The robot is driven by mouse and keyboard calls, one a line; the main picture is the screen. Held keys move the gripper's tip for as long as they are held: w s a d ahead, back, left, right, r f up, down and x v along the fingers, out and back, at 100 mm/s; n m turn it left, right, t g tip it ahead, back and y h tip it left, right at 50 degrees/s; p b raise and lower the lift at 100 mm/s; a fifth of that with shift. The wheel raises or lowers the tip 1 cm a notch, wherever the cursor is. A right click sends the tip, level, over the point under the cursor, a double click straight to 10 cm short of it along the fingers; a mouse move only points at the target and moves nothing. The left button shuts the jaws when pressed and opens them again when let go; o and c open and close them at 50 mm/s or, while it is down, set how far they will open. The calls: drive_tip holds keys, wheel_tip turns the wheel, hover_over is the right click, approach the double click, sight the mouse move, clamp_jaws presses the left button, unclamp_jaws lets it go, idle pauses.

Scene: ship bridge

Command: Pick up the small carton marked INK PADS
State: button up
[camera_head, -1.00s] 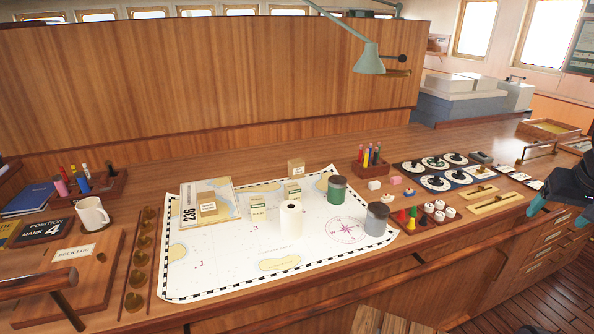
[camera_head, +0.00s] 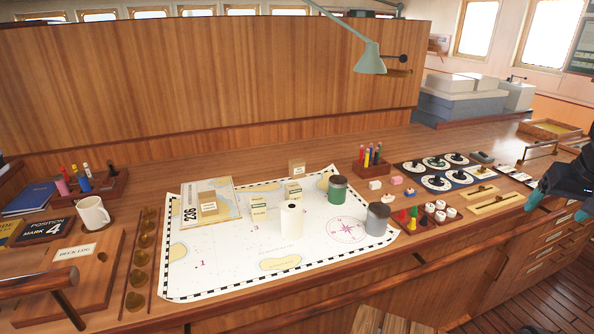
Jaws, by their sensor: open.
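Several small tan cartons stand at the middle of the desk, and their labels are too small to read, so I cannot tell which is marked INK PADS. One carton (camera_head: 208,202) sits on the booklet marked 236. A green-and-white-labelled carton (camera_head: 259,209) stands on the chart left of the white roll. A similar carton (camera_head: 293,191) stands behind the roll. Another carton (camera_head: 296,167) stands behind the chart's back edge. My gripper (camera_head: 558,208) is at the far right edge, partly cut off, with teal fingertips apart and empty, far from the cartons.
The white roll (camera_head: 291,222), green-banded jar (camera_head: 337,188) and grey jar (camera_head: 377,219) stand on the chart (camera_head: 215,270). A pen holder (camera_head: 371,168), small blocks and a peg tray (camera_head: 428,227) are to the right. The green lamp (camera_head: 369,58) hangs above. The chart's front left is clear.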

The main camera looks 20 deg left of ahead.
drive_tip(key=w+a+r+n+y, duration=0.1)
drive_tip(key=w+a+r+n, duration=0.15)
drive_tip(key=w+a, duration=0.85)
drive_tip(key=w+a+r+n+y, duration=0.15)
drive_tip(key=w+a+r, duration=0.25)
drive_tip(key=w+a, duration=0.65)
drive_tip(key=n+g+y, duration=0.1)
drive_tip(key=n+g, duration=0.1)
drive_tip(key=n, duration=0.4)
hover_over(297, 161)
drive_tip(key=s+d, duration=0.2)
drive_tip(key=d, duration=0.1)
wheel_tip(297, 161, down, 21)
drive_tip(key=shift+a+x, duration=0.2)
drive_tip(key=shift+x, duration=5.1)
drive_tip(key=c, duration=1.1)
drive_tip(key=shift+r, duration=0.15)
